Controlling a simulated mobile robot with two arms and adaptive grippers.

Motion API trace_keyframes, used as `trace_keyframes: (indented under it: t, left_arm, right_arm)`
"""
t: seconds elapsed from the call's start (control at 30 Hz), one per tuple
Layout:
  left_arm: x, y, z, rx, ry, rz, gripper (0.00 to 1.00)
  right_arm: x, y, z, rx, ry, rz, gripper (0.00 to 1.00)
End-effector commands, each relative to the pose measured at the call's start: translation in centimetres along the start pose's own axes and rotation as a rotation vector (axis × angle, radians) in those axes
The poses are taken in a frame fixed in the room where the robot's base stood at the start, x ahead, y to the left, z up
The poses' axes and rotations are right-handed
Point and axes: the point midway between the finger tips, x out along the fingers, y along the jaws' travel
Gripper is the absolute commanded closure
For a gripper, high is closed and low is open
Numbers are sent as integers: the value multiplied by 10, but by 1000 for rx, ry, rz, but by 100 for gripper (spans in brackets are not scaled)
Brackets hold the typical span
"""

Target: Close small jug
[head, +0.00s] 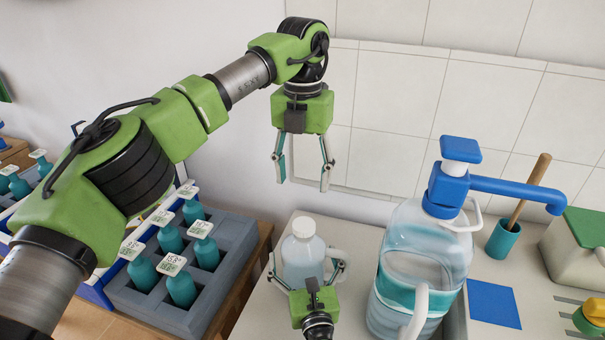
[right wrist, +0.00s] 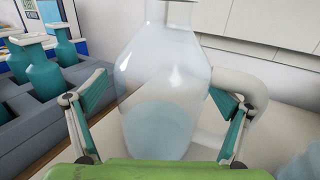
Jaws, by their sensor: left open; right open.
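The small jug (head: 303,259) is clear, with pale liquid and a handle on its right side. It stands upright on the light counter, and a round white top (head: 303,227) shows at its neck. I cannot tell how tightly that top sits. My right gripper (head: 306,268) is open, with one finger on each side of the jug. In the right wrist view the jug (right wrist: 165,85) stands between the spread fingers, its top cut off by the frame; contact is unclear. My left gripper (head: 303,178) is open and empty, pointing down above the jug.
A large water bottle (head: 395,285) with a blue pump (head: 460,185) stands close to the right. A grey crate (head: 235,255) of teal bottles is at the left. A teal cup (head: 502,240), blue square (head: 494,304) and green-lidded box (head: 575,255) are further right.

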Motion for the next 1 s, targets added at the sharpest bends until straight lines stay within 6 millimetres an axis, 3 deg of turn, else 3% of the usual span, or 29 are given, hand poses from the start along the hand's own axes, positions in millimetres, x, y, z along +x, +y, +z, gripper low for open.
trace_keyframes:
  t: [0.23, 0.7, 1.0]
  left_arm:
    - [0, 0, 0, 0, 0, 0, 45]
    - [0, 0, 0, 0, 0, 0, 45]
    - [0, 0, 0, 0, 0, 0, 45]
  right_arm:
    - [-17, 0, -1, -1, 2, -1, 5]
    - [-107, 0, -1, -1, 2, 1, 5]
    - [-120, 0, 0, 0, 0, 0, 5]
